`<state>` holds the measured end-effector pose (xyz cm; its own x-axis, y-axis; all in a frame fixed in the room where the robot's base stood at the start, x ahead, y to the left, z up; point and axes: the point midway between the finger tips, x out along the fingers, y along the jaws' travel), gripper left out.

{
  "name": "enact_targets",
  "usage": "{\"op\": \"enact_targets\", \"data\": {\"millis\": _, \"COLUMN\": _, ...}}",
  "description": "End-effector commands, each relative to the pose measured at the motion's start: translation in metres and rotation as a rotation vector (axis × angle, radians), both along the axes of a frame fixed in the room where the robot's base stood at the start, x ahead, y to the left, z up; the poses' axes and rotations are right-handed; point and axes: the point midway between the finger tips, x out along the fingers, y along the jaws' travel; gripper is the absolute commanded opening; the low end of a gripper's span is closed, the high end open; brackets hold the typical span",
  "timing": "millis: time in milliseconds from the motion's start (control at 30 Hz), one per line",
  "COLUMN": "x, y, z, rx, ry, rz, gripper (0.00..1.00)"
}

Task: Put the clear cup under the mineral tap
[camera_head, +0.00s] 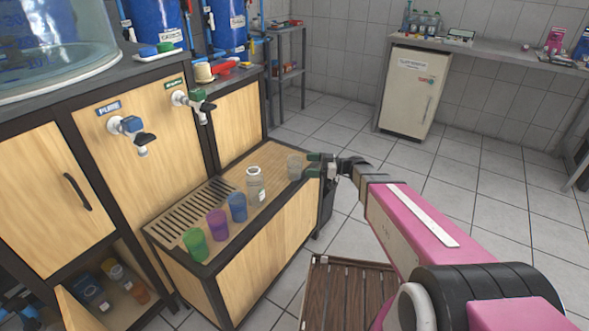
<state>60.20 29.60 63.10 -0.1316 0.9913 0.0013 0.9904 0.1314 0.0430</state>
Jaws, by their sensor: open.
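The clear cup (294,168) stands upright at the back right end of the low wooden bench. My gripper (310,165) is open at the cup's right side, its fingertips beside or partly around the cup; I cannot tell whether they touch it. The green-handled tap (190,101), under a green label too small to read surely, is on the wooden cabinet front at the upper left. The other tap (129,130) has a blue handle and a label reading PURE. The bench surface below the green-handled tap has no cup on it.
A slatted drain grate (191,208) lies in the bench top. Green (196,244), purple (217,224) and blue (237,206) cups and a clear bottle (256,184) stand in a row along the front edge, left of the clear cup. A slatted wooden stool (345,293) stands in front.

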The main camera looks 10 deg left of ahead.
Motion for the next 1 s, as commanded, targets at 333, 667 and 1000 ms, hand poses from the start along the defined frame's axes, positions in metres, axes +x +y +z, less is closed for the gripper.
{"op": "enact_targets", "data": {"millis": 333, "x": -0.005, "y": 0.026, "z": -0.001, "rx": -0.001, "ry": 0.001, "rz": 0.001, "gripper": 0.92}}
{"op": "enact_targets", "data": {"millis": 667, "x": -0.01, "y": 0.061, "z": -0.001, "rx": -0.001, "ry": 0.002, "rz": -0.002, "gripper": 0.92}}
{"op": "enact_targets", "data": {"millis": 1000, "x": -0.01, "y": 0.061, "z": -0.001, "rx": -0.002, "ry": 0.002, "rz": -0.003, "gripper": 0.4}}
